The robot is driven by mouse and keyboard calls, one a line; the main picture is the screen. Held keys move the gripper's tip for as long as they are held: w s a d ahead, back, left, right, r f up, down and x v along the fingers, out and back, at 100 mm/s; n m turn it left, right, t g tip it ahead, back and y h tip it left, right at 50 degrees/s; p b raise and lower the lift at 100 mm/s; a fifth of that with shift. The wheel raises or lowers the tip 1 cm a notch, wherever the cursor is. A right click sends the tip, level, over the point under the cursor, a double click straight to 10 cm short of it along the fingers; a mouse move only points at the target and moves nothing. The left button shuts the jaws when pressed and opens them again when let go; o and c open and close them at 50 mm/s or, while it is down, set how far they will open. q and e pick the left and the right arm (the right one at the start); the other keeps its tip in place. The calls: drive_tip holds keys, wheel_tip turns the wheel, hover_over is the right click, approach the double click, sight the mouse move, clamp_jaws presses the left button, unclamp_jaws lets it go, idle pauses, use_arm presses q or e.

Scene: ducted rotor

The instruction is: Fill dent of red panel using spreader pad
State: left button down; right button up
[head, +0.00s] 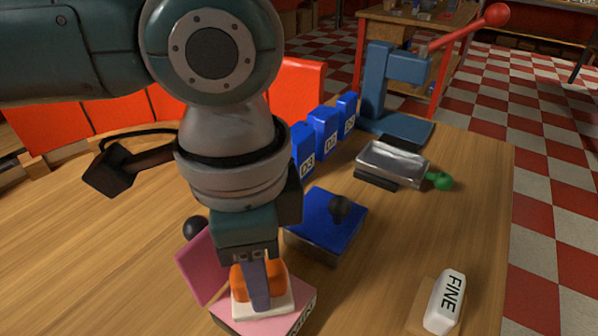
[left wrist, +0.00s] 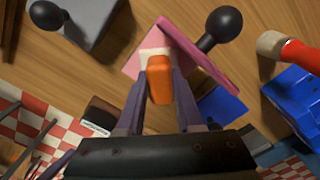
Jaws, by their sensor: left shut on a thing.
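My left gripper (head: 258,290) is shut on a spreader pad with an orange grip (head: 277,278) and a white base (head: 280,303). It points down over a pink box (head: 235,325) at the front of the table. The pad's base looks to be on or just above the pink surface; I cannot tell if they touch. The pink lid (head: 203,268) stands tilted up behind, with a black knob. The left wrist view shows the orange grip (left wrist: 158,82) between the fingers. Red panels (head: 298,90) stand behind the arm; no dent is discernible. My right gripper is out of view.
A blue box (head: 322,215) with a black knob is close to the right of the gripper. Several blue labelled blocks (head: 323,132), a metal tray (head: 392,160), a blue press (head: 385,90) and a "FINE" block (head: 445,302) are on the table. A dark tool (head: 110,170) is at left.

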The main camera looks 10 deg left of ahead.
use_arm(q)
drive_tip(key=shift+f, duration=0.5)
idle(0.7)
drive_tip(key=shift+f, duration=0.15)
idle(1.7)
wheel_tip(320, 180, up, 7)
drive_tip(key=p, duration=0.9)
drive_tip(key=shift+r, duration=0.2)
drive_tip(key=shift+f, duration=0.1)
idle(0.4)
